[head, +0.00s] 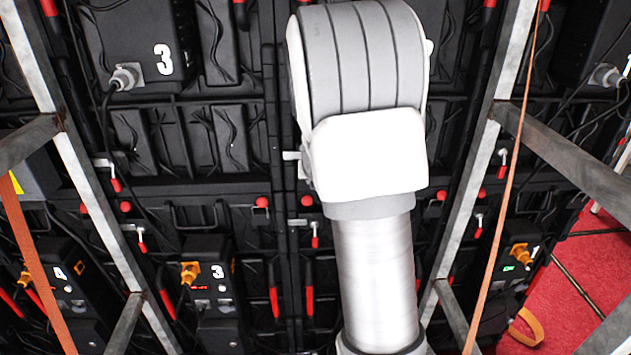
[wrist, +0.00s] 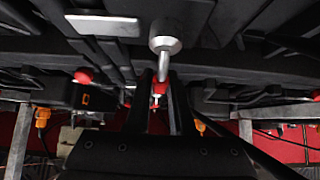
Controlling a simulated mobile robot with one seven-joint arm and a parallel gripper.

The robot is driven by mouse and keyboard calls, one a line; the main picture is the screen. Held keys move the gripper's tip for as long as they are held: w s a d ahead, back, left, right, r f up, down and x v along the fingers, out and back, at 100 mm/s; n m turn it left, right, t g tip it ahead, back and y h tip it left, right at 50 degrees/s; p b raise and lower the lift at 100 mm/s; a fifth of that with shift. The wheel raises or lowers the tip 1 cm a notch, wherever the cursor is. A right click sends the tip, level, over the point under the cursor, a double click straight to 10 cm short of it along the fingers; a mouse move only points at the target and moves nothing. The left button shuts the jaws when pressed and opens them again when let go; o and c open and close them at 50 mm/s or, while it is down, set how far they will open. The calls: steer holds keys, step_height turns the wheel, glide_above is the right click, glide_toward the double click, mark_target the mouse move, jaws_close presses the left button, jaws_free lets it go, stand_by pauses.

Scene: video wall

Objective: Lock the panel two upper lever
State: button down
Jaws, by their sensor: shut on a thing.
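In the wrist view, the two dark fingers of my gripper (wrist: 163,76) close around a silver lever (wrist: 166,42) with a red tip. The rounded metal end of the lever shows above the fingertips, and its red part sits between the fingers. The lever hangs from the black back of a panel. In the head view, my arm hides the gripper, this lever and most of panel two. No number 2 is visible, so I cannot confirm from a label which lever this is.
Other red-tipped levers show in the head view, such as one at left (head: 117,184), one beside my arm (head: 315,240) and one at right (head: 503,170). Slanted metal struts (head: 75,175) and orange straps (head: 505,190) stand in front of the wall. Black cables hang on the panels.

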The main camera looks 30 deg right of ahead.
steer(key=c, duration=0.8)
jaws_free()
steer(key=shift+r, duration=0.1)
steer(key=shift+p+v, duration=4.75)
steer(key=shift+v, duration=3.9)
